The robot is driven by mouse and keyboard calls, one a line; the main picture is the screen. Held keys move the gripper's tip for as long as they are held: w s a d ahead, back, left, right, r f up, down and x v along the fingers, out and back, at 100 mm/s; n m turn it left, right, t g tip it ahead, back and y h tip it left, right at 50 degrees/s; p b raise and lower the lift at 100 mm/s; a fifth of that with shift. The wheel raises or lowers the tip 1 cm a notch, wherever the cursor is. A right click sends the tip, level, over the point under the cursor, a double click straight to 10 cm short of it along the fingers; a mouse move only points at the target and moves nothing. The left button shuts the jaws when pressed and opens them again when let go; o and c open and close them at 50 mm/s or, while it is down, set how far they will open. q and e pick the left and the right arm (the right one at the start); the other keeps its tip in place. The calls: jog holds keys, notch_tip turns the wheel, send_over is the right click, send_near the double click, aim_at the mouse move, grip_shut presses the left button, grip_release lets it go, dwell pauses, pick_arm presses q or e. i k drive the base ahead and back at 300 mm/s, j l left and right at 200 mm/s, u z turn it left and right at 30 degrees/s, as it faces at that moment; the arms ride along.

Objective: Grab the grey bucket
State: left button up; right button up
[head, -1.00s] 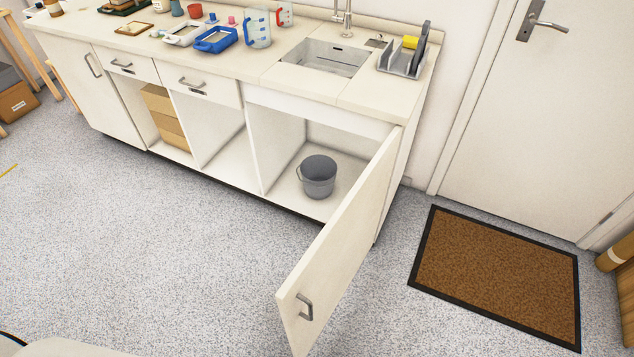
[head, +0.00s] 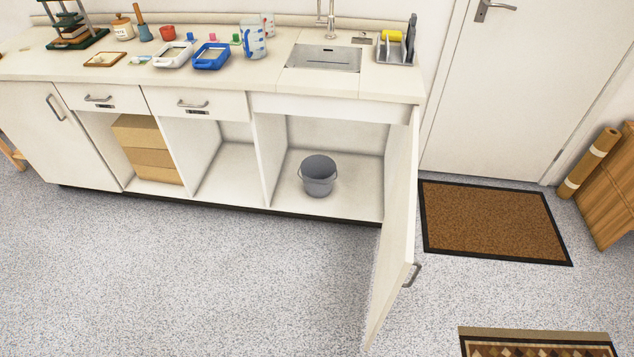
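The grey bucket (head: 318,176) stands upright on the floor of the open cabinet compartment under the sink. Its thin handle hangs down around its side. Nothing stands in front of it in the head view. Neither of my grippers shows in this view.
The cabinet door (head: 396,240) stands open to the right of the bucket, jutting out over the floor. The worktop (head: 255,78) holds trays, jugs and a sink (head: 323,58). A brown doormat (head: 492,218) lies at right, a patterned rug (head: 540,346) nearer. Speckled floor (head: 200,270) in front is clear.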

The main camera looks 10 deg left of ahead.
aim_at(318, 172)
jog(key=i+j+z, duration=0.2)
jog(key=j, duration=0.25)
jog(key=j+z, duration=0.15)
jog(key=j, duration=0.35)
jog(key=i+j+z, duration=0.2)
jog(key=j, duration=0.3)
jog(key=k, duration=0.05)
